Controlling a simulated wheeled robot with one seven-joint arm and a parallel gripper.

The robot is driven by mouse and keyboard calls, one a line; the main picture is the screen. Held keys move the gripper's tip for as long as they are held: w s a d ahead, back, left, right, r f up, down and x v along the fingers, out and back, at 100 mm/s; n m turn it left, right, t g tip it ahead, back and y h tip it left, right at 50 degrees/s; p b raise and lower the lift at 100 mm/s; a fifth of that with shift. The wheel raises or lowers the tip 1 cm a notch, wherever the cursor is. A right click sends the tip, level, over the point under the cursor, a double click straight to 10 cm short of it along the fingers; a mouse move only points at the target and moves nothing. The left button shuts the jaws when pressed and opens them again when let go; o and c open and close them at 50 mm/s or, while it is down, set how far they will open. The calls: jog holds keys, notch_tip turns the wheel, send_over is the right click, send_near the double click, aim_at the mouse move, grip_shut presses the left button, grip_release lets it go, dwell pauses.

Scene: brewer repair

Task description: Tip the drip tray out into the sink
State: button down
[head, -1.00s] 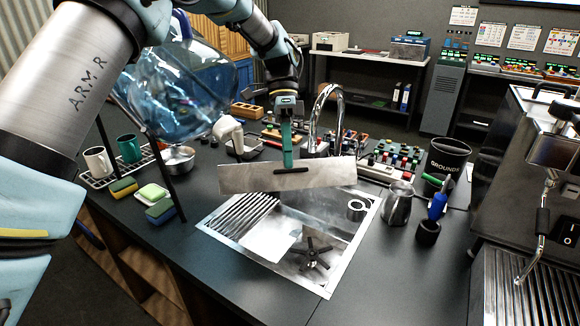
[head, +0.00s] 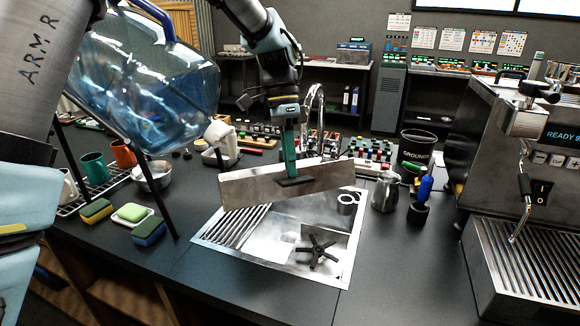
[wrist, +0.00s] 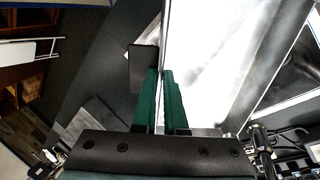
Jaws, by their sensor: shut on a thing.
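The drip tray (head: 245,190) is a flat, brushed-metal rectangle with a dark slot-shaped grip near its middle. My gripper (head: 289,176) comes down from above, its green fingers shut on the tray at that dark grip. The tray is held in the air above the back part of the sink (head: 212,241), its broad face turned toward the head camera and its left end a little lower. In the wrist view my gripper (wrist: 165,75) has its fingers close together, with bright metal beside them. I cannot tell whether the tray holds any liquid.
A tap (head: 314,108) stands behind the tray. A black star-shaped piece (head: 317,252) lies in the sink. A steel jug (head: 386,192) and black cup (head: 418,212) stand to the right, sponges (head: 150,231) and a big blue bottle (head: 145,80) to the left. The espresso machine is far right.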

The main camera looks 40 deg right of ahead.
jog(key=shift+s+a+f+t+h+b, duration=0.3)
jog(key=shift+s+f+t+b, duration=0.45)
jog(key=shift+b, duration=1.45)
jog(key=f+t+b, duration=0.1)
jog(key=b, duration=0.1)
jog(key=s+f+t+b, duration=0.1)
jog(key=b, duration=0.2)
jog(key=shift+s+a+f+t+h, duration=0.2)
jog(key=shift+f+t+h, duration=0.1)
jog(key=shift+f, duration=0.1)
